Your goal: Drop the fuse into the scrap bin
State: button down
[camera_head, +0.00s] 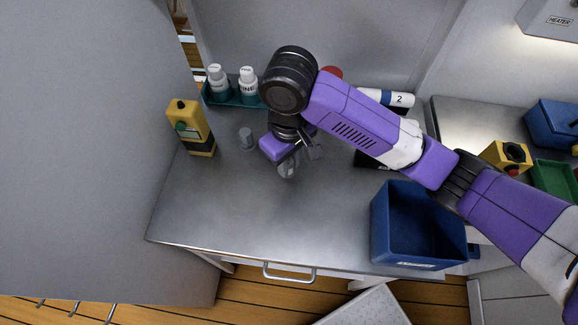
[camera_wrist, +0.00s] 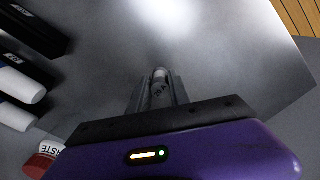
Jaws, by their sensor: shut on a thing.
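The fuse (camera_wrist: 161,88) is a small grey cylinder with dark "35A"-like lettering. My gripper (camera_wrist: 160,95) is shut on it, and its upper end shows between the fingers in the wrist view. In the head view my gripper (camera_head: 287,168) points down over the middle of the metal worktop, and the fuse is mostly hidden there. I cannot tell how far it is above the surface. A blue open bin (camera_head: 380,234) stands at the worktop's front right, to the right of my gripper and apart from it. Its front label is too small to read; it appears to be the scrap bin.
A small grey cylinder (camera_head: 246,138) stands left of my gripper. A yellow box (camera_head: 190,128) is at the left edge. A green tray (camera_head: 219,101) with white bottles is at the back. A white cylinder marked 2 (camera_head: 397,99) lies back right. The front middle worktop (camera_head: 270,225) is clear.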

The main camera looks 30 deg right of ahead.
jog(key=shift+f, duration=0.95)
jog(key=shift+f, duration=0.1)
jog(key=c, duration=1.2)
grip_release()
